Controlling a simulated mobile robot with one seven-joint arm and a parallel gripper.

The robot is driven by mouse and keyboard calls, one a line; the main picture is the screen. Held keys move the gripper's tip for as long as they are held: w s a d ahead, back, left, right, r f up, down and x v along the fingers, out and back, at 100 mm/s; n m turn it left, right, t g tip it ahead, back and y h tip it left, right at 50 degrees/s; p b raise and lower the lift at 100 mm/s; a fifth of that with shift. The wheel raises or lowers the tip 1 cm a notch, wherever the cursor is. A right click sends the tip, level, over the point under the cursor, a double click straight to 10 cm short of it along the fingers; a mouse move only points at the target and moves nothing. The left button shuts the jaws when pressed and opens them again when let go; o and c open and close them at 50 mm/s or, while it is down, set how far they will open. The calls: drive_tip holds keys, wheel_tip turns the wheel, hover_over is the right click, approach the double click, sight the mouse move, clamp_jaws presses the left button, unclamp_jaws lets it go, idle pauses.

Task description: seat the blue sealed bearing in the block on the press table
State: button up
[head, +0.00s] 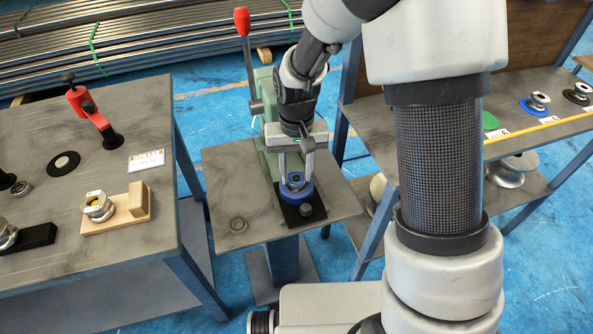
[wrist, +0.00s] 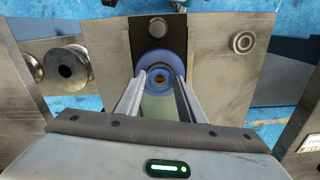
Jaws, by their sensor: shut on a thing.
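My gripper (head: 296,178) is over the press table (head: 225,178), fingers pointing down. It is shut on the blue sealed bearing (wrist: 158,78), a small ring with a blue seal and dark bore. The bearing also shows between the fingertips in the head view (head: 297,178). Directly below is the round blue block (head: 297,194), on a black plate (head: 316,215). In the wrist view the block (wrist: 160,57) shows as a wider blue disc around the bearing. I cannot tell whether the bearing is touching the block or just above it.
The green press (head: 266,100) with its red-knobbed lever (head: 243,40) stands right behind my gripper. A small round part (head: 238,225) lies on the table's front left. A workbench (head: 60,120) with several parts is at left; a shelf (head: 540,135) with spools is at right.

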drive_tip(key=shift+f+b, duration=0.35)
drive_tip(key=shift+f, duration=0.25)
drive_tip(key=o, duration=1.2)
wheel_tip(320, 180, up, 18)
drive_tip(key=p, duration=0.3)
drive_tip(key=shift+f, duration=0.2)
